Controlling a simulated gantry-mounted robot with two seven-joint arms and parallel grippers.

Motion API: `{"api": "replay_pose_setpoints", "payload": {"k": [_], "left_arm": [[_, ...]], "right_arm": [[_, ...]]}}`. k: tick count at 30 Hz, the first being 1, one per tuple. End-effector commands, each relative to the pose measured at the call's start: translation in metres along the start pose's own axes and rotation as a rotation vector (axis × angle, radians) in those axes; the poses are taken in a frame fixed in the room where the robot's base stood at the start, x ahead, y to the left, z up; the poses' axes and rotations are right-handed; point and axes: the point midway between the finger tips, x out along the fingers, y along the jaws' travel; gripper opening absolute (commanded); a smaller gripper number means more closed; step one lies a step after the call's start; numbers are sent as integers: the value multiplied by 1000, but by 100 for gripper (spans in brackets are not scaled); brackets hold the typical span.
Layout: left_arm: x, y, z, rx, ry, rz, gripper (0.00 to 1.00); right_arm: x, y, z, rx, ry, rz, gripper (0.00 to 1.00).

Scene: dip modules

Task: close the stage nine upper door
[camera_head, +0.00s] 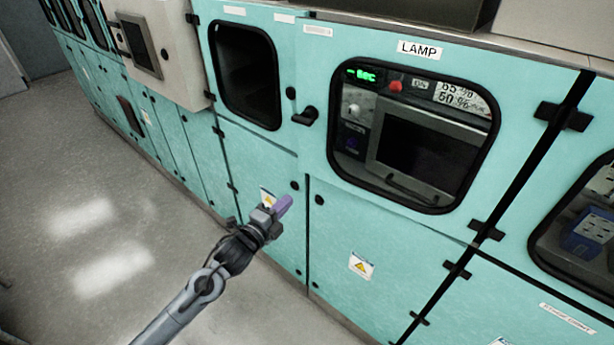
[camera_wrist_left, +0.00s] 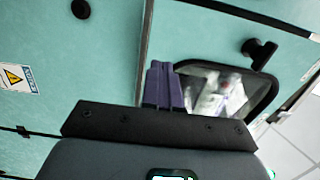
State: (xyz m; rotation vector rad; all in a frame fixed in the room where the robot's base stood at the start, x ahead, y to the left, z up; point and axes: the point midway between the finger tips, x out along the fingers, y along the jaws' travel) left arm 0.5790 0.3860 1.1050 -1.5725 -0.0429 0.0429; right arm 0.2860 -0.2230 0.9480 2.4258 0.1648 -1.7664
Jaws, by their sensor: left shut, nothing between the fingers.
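The teal upper door under the LAMP label (camera_head: 320,130) has a black-framed window and lies about flush with the cabinet; I cannot tell whether it is fully shut. Another teal upper door (camera_head: 210,60) with a dark window is to its left. No stage number is readable, so I cannot tell which is stage nine. A black handle (camera_head: 305,116) sits between these windows; a black handle (camera_wrist_left: 260,52) also shows in the left wrist view. My left gripper (camera_head: 285,203) has its purple fingers shut and empty, in front of the lower panels. The fingers show in the wrist view (camera_wrist_left: 163,68). My right gripper is out of view.
Teal lower panels with yellow warning labels (camera_head: 361,265) run beneath the upper doors. A grey box with a screen (camera_head: 160,50) juts out at the upper left. Another windowed door (camera_head: 545,200) is at the right. The grey floor (camera_head: 90,220) at left is clear.

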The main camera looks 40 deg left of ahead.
Motion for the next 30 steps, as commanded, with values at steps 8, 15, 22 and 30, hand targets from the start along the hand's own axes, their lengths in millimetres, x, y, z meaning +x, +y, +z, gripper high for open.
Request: {"api": "replay_pose_setpoints", "payload": {"k": [8,15,22,30], "left_arm": [[49,-1,0,-1,-1,-1,0],[90,-1,0,-1,0,-1,0],[116,0,0,1,2,0,0],[124,1,0,1,2,1,0]], "right_arm": [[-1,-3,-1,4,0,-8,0],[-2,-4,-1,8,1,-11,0],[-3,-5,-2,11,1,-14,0],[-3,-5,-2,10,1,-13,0]]}}
